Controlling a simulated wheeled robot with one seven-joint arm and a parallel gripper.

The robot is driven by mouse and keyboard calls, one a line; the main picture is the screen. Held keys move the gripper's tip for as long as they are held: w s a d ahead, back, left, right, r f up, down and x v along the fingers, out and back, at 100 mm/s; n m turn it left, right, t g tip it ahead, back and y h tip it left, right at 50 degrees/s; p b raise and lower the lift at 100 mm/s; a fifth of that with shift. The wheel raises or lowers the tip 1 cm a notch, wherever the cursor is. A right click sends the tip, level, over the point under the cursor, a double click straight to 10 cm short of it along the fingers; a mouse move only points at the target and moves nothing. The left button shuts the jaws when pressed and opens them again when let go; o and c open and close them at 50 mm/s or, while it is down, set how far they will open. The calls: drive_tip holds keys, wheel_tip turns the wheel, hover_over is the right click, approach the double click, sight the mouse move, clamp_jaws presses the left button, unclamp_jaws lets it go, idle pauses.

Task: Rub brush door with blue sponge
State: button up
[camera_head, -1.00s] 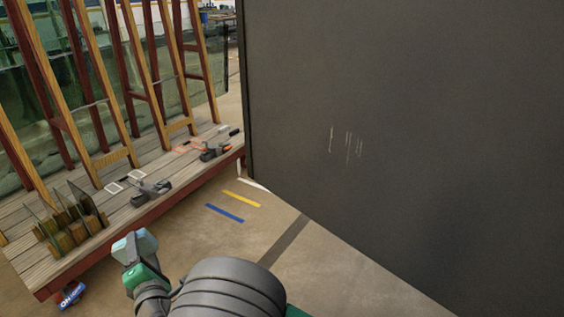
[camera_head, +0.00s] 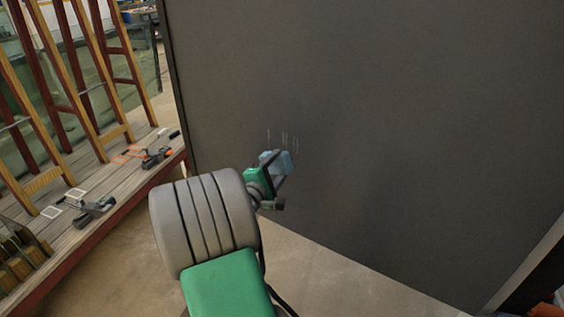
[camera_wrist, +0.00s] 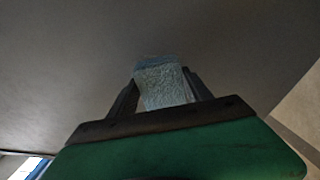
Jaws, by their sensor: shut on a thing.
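My gripper (camera_head: 272,172) is shut on the light blue sponge (camera_head: 284,160) in the head view. In the wrist view the sponge (camera_wrist: 162,84) sits between the two dark fingers (camera_wrist: 160,98). The large dark grey door (camera_head: 380,130) fills the right and middle of the head view. A few faint white scratch marks (camera_head: 283,139) show on it just above the sponge. The sponge is in front of the door, close below the marks; I cannot tell whether it touches. The door (camera_wrist: 70,60) also fills most of the wrist view.
A wooden platform (camera_head: 110,185) with upright wooden frames (camera_head: 85,80) and power tools (camera_head: 92,210) stands at left. Bare floor (camera_head: 320,275) lies below the door. An orange object (camera_head: 545,310) shows at the bottom right corner.

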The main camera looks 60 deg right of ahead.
sight(301, 148)
drive_tip(key=shift+s+d+r+g, duration=0.1)
drive_tip(key=shift+s+d+g, duration=0.2)
drive_tip(key=shift+s+d, duration=0.35)
drive_tip(key=shift+s+d+p, duration=0.15)
drive_tip(key=shift+d+p, duration=0.15)
drive_tip(key=shift+d, duration=1.05)
drive_tip(key=shift+s+d+p, duration=0.1)
drive_tip(key=shift+d+p, duration=0.15)
drive_tip(key=shift+d, duration=1.1)
drive_tip(key=shift+s+d, duration=0.1)
drive_tip(key=shift+d, duration=0.75)
